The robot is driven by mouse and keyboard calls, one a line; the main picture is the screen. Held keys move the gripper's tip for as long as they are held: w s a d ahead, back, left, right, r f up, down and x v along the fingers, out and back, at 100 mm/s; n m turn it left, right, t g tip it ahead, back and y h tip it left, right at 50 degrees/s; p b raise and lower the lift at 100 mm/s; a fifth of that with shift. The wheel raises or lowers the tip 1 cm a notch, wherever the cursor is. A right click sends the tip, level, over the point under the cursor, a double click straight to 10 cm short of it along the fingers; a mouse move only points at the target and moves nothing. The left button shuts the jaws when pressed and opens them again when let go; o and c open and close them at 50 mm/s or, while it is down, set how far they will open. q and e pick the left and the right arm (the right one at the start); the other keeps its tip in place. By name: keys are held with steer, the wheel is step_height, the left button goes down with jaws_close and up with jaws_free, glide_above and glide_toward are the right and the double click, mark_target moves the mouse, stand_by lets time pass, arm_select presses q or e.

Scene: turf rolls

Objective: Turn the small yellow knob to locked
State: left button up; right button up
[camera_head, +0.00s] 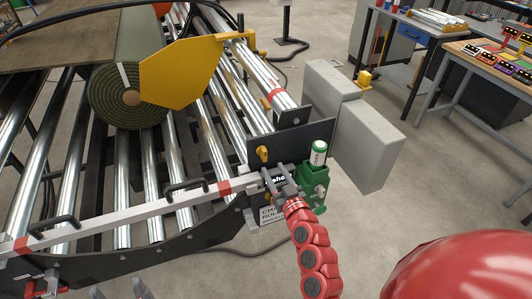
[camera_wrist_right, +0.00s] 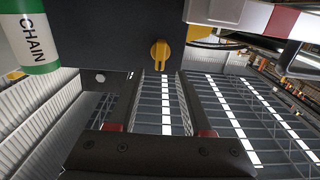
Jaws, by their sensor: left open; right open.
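The small yellow knob (camera_head: 262,153) sits on a black upright plate (camera_head: 300,140) at the end of the roller frame. It also shows in the right wrist view (camera_wrist_right: 160,52), with its narrow handle pointing down in that picture. My right gripper (camera_head: 276,172) is open just below the knob in the head view. In the wrist view its fingers (camera_wrist_right: 157,76) point toward the knob, which lies beyond and between the tips. No contact is visible. My left gripper (camera_head: 120,292) is open at the bottom edge, mostly out of frame, far from the knob.
A green-and-white bottle (camera_head: 318,153) marked CHAIN stands in a green holder (camera_head: 312,190) right of my right gripper. A grey bar with black handles (camera_head: 185,185) runs left of it. A turf roll (camera_head: 130,95) lies on the rollers. Grey boxes (camera_head: 365,145) stand behind.

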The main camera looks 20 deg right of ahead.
mark_target(265, 157)
steer(key=w+p, duration=0.1)
steer(key=w, duration=0.6)
steer(key=shift+w+f+p, duration=0.1)
steer(key=shift+p, duration=0.2)
steer(key=shift+c, duration=0.2)
jaws_close()
